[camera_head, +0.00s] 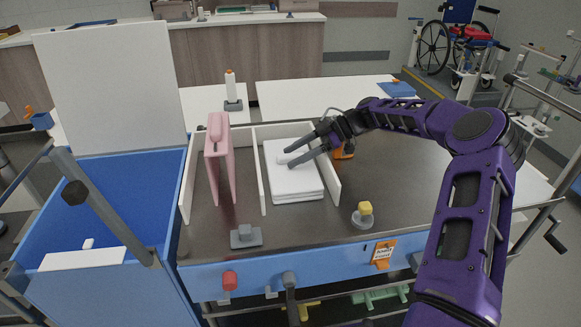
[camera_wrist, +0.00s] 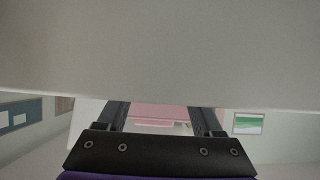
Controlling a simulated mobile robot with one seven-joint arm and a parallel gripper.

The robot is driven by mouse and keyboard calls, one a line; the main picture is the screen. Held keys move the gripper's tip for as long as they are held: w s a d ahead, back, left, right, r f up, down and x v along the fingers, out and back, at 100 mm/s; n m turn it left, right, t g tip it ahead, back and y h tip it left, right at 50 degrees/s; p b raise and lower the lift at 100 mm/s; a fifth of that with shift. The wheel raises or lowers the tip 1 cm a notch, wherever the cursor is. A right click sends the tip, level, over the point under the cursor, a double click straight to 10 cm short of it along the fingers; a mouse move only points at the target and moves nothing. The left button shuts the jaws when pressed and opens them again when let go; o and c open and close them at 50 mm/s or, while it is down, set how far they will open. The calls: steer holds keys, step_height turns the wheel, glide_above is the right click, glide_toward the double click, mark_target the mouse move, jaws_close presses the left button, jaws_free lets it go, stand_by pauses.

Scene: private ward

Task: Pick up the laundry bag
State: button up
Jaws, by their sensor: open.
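A pink, upright, slab-like item with a rounded top (camera_head: 218,155), which looks like the laundry bag, stands in the left compartment of the cart top. It lies left of a white divider. My gripper (camera_head: 286,159) is open and empty over the white folded stack (camera_head: 294,182) in the neighbouring compartment, to the right of the pink bag and apart from it. In the wrist view the pink bag (camera_wrist: 160,112) shows between my two fingers. A large pale surface covers the top of that view and hides the fingertips.
White dividers (camera_head: 259,172) stand on both sides of the stack. An orange item (camera_head: 344,150) and a yellow-topped knob (camera_head: 364,210) sit to the right. A blue bin (camera_head: 115,195) with a raised white lid (camera_head: 112,85) is at left. The metal top is clear at right.

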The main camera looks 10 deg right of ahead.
jaws_close()
steer(key=shift+r, duration=0.1)
stand_by(0.3)
